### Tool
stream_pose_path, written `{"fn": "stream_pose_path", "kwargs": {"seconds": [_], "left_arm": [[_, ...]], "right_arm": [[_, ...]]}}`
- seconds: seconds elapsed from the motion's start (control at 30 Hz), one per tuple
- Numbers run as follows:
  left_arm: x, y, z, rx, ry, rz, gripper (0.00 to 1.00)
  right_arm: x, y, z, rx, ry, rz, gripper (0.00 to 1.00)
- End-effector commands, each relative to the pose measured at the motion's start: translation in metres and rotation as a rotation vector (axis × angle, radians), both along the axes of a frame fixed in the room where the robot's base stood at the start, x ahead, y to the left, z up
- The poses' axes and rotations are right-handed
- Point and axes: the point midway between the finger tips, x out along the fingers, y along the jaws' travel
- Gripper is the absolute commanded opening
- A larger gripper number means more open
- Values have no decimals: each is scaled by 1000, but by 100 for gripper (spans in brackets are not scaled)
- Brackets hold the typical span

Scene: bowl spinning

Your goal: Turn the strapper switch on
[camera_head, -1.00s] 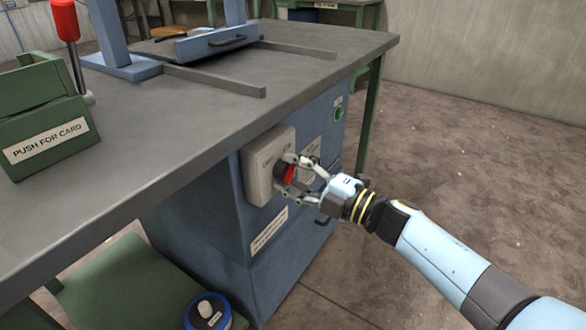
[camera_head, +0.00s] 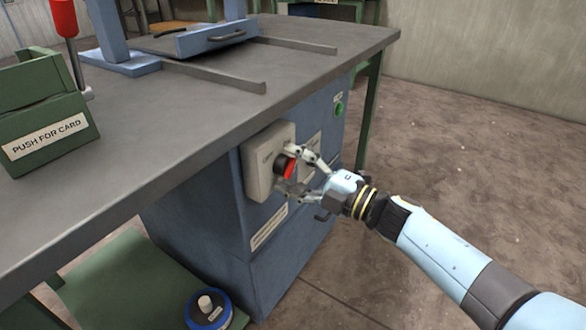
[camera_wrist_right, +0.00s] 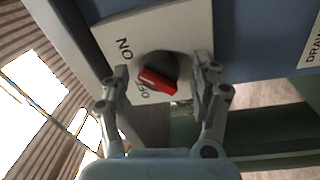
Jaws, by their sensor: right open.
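The strapper switch is a red and black rotary knob (camera_head: 287,166) on a pale switch box (camera_head: 260,172), fixed to the side of the blue cabinet under the table. My right gripper (camera_head: 294,170) is open, with one finger above and one below the knob in the head view. In the right wrist view, the red knob (camera_wrist_right: 157,81) lies between the two spread fingers (camera_wrist_right: 160,88), with the box's label letters beside it. I cannot tell whether the fingertips touch the box. My left gripper is out of view.
The grey tabletop (camera_head: 190,110) overhangs the blue cabinet (camera_head: 215,235). A green button (camera_head: 339,110) is on the cabinet to the right. A green card box (camera_head: 45,115) stands on the table at left. A blue spool (camera_head: 208,310) lies low down. Open floor lies at right.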

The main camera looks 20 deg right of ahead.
Motion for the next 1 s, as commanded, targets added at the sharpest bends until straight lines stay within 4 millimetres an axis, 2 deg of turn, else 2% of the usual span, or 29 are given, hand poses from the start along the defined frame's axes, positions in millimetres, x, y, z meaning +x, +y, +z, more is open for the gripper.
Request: {"fn": "stream_pose_path", "kwargs": {"seconds": [0.53,0.7,1.0], "left_arm": [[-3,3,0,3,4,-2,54],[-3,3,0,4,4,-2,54],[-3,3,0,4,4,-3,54]], "right_arm": [[-81,-63,-9,-2,3,1,64],[-92,-71,-9,-1,2,0,64],[-93,-72,-9,-1,1,0,64]]}}
